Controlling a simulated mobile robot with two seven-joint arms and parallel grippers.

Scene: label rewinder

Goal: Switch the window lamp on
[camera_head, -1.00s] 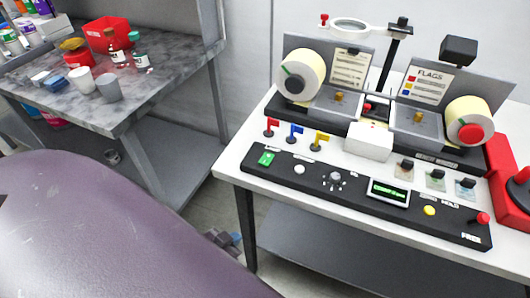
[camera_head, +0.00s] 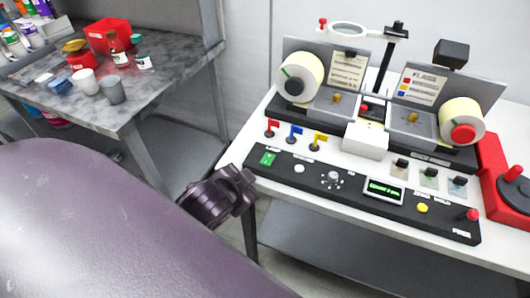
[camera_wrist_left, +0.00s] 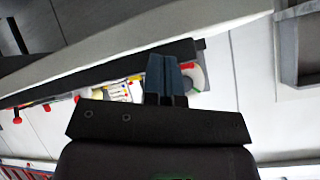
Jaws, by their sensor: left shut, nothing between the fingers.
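The label rewinder (camera_head: 400,115) stands on a white table, with a black control panel (camera_head: 352,192) along its front. My left gripper (camera_head: 243,178) is left of the panel, near the table's left edge, touching nothing that I can see. In the left wrist view its fingers (camera_wrist_left: 164,62) are shut and empty. My right gripper is not in view.
A red button (camera_head: 472,215), a yellow button (camera_head: 422,208) and a knob (camera_head: 333,180) are on the panel. A grey table (camera_head: 150,98) with cups and bottles is at the left. The white table edge (camera_wrist_left: 130,35) crosses the wrist view.

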